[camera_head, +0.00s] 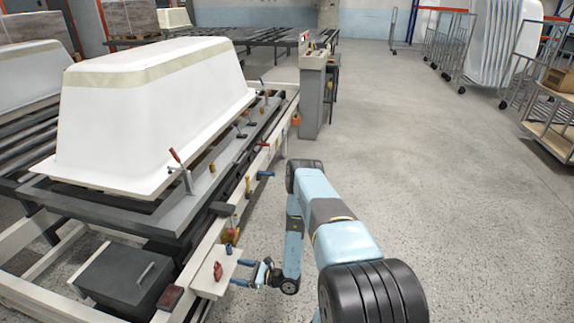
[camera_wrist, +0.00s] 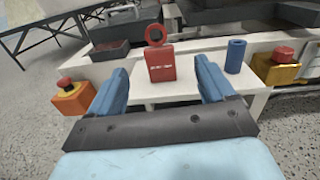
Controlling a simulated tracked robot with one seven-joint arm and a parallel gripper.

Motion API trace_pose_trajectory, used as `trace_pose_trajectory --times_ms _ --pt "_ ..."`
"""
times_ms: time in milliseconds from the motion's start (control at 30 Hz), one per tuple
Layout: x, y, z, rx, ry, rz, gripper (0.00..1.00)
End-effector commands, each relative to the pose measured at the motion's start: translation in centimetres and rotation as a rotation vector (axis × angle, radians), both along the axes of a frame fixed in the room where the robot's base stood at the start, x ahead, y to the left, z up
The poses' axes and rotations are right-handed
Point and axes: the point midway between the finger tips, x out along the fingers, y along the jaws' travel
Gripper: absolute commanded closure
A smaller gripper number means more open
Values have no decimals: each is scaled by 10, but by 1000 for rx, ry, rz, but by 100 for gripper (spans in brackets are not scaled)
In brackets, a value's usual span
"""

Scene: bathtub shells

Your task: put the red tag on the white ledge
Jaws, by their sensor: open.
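The red tag (camera_wrist: 162,68), a small block with a ring at its top, appears upright on the white ledge (camera_wrist: 195,92). In the head view the red tag (camera_head: 218,271) shows on the white ledge (camera_head: 207,287) at the side of the frame. My gripper (camera_head: 240,273) is open and empty at the ledge's right edge. In the wrist view its two blue fingers stand on either side of the tag, with gaps to it. Whether the fingertips reach around the tag is unclear.
A blue cylinder (camera_wrist: 235,56) stands right of the tag on the ledge. A yellow box with a red button (camera_wrist: 278,68) is further right; an orange one (camera_wrist: 72,97) is at left. A white tub shell (camera_head: 150,110) lies on the frame. The floor at right (camera_head: 440,180) is clear.

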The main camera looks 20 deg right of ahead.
Motion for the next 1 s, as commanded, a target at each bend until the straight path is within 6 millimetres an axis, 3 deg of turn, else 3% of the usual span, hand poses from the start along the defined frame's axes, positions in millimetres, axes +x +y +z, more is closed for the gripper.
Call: trace_pose_trajectory --times_ms 200,467,733,1000 --pt "31 4 78 -41 -93 156 18" --pt "48 11 173 -119 -200 354 18" --pt "46 17 267 -227 -307 548 18" --pt "29 19 352 -367 -412 728 18"
